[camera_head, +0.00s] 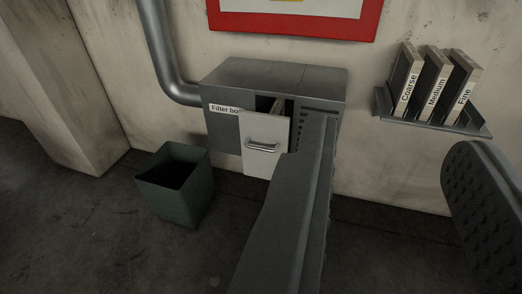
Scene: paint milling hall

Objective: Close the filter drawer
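The filter box (275,73) is a grey metal cabinet on the wall, left of the picture's middle, with a label reading "Filter bo…". Its filter drawer (262,163) stands pulled out, with a pale front and a bar handle (261,148). A dark gap with something inside shows behind the drawer front. My gripper (392,135) is open, its two fingers wide apart. The left finger overlaps the box's right front and the drawer's lower right edge in the picture; I cannot tell whether it touches. The right finger, with a studded pad, is at the right edge. Nothing shows between them.
A green open bin (180,205) stands on the floor at the lower left of the drawer. A metal pipe (159,50) enters the box's left side. A wall shelf (432,126) at right holds filters marked Coarse, Medium and Fine. A red-framed sign (290,27) hangs above.

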